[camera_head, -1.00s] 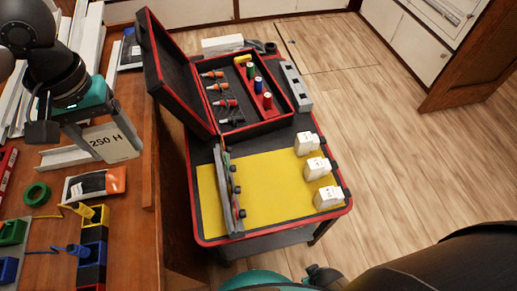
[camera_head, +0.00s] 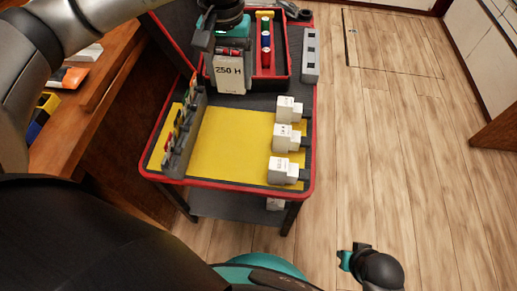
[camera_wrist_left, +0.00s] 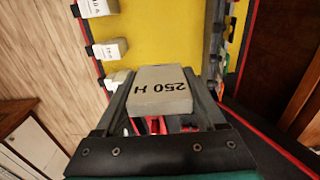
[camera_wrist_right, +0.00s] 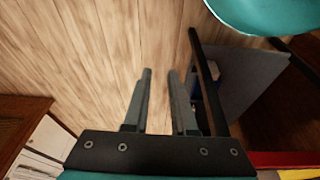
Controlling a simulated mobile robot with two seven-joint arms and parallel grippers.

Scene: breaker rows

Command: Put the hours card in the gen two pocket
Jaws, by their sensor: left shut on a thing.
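The hours card (camera_head: 230,72), pale grey and marked "250 H", is held by my left gripper (camera_head: 229,58) over the open case, above the far end of the yellow mat. In the left wrist view the card (camera_wrist_left: 160,92) sits between the two fingers. Three white blocks stand along the mat's right edge: near (camera_head: 283,171), middle (camera_head: 286,137) and far (camera_head: 285,109). My right gripper (camera_wrist_right: 160,75) is open and empty, over the floor beside the cart.
A grey rail (camera_head: 183,130) with several coloured pieces stands along the left of the yellow mat (camera_head: 236,146). The open toolbox (camera_head: 283,75) and a grey strip (camera_head: 311,55) lie behind. A wooden bench (camera_head: 95,95) is left. The middle of the mat is clear.

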